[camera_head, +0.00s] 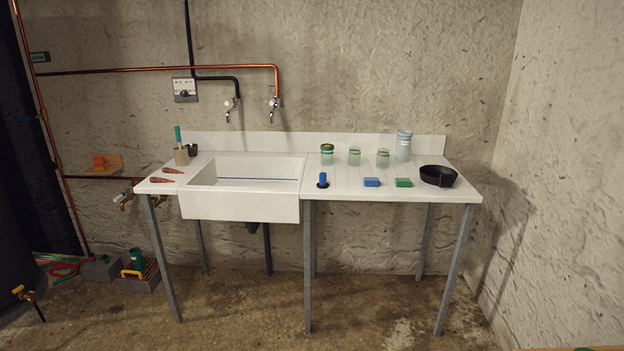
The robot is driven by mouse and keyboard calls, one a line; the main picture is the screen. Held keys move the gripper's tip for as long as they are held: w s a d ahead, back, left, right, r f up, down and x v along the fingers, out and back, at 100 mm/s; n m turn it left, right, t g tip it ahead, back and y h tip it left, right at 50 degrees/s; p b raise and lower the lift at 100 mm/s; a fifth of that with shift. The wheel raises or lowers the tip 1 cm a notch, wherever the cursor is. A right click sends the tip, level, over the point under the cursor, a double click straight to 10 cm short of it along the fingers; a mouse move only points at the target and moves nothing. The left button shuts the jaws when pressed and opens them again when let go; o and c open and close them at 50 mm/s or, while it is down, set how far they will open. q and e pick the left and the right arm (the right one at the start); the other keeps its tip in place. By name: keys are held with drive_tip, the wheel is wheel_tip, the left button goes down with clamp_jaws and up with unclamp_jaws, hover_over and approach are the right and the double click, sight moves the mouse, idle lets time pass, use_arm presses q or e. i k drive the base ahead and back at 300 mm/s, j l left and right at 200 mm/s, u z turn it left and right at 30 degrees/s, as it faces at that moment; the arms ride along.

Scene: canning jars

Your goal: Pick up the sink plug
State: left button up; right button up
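A small upright blue piece with a dark round base (322,181) stands on the white worktop just right of the sink. It may be the sink plug, but it is too small to be sure. The white sink (240,206) is set into the left half of the worktop and looks empty, with a blue line across its inside. Its drain is hidden behind the front wall. Neither of my grippers is in view.
A tool pot (181,157) stands left. Taps (274,105) hang above. The floor in front (380,320) is clear.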

sight(322, 185)
drive_tip(key=i+u, duration=0.2)
drive_tip(key=i, duration=0.3)
drive_tip(key=i+l+u, duration=0.2)
drive_tip(key=i, duration=0.3)
drive_tip(key=i+l+u, duration=0.15)
drive_tip(key=i, duration=0.35)
drive_tip(key=i+l+u, duration=0.2)
drive_tip(key=i+l, duration=0.15)
drive_tip(key=i, duration=0.15)
drive_tip(key=i+l+u, duration=0.2)
drive_tip(key=l, duration=0.15)
drive_tip(key=l+u, duration=0.15)
drive_tip(key=l, duration=0.15)
drive_tip(key=i+l+u, duration=0.2)
drive_tip(key=l, duration=0.2)
drive_tip(key=l+u, duration=0.15)
drive_tip(key=l, duration=0.2)
